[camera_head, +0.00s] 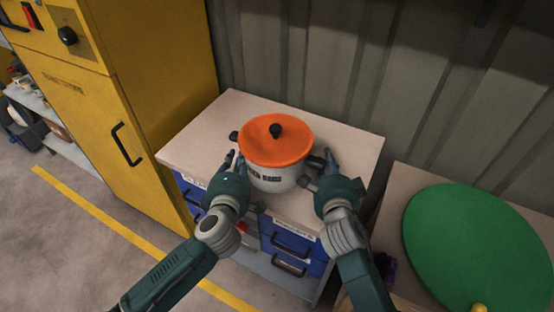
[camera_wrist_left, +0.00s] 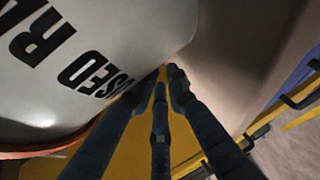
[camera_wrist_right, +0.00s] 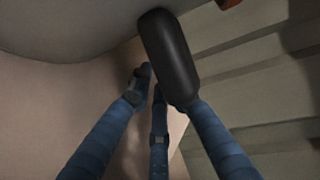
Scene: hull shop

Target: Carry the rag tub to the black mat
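The rag tub (camera_head: 271,178) is a white pot with an orange lid (camera_head: 275,142), a black knob and dark side handles. It stands upright on a pale-topped cabinet. Its lettering, partly reading "USED RA", shows close up in the left wrist view (camera_wrist_left: 105,40). My left gripper (camera_head: 235,160) is open beside the tub's left front, with no handle visible between its fingers. My right gripper (camera_head: 319,168) is open at the tub's right side, near the right handle (camera_wrist_right: 168,55). I cannot tell whether its fingers touch that handle. No black mat is in view.
The cabinet top (camera_head: 205,135) has free room left and right of the tub. A yellow cabinet (camera_head: 110,100) stands at left and a ribbed grey wall (camera_head: 400,80) behind. A green disc (camera_head: 480,245) lies on a lower surface at right. A yellow line (camera_head: 105,218) crosses the floor.

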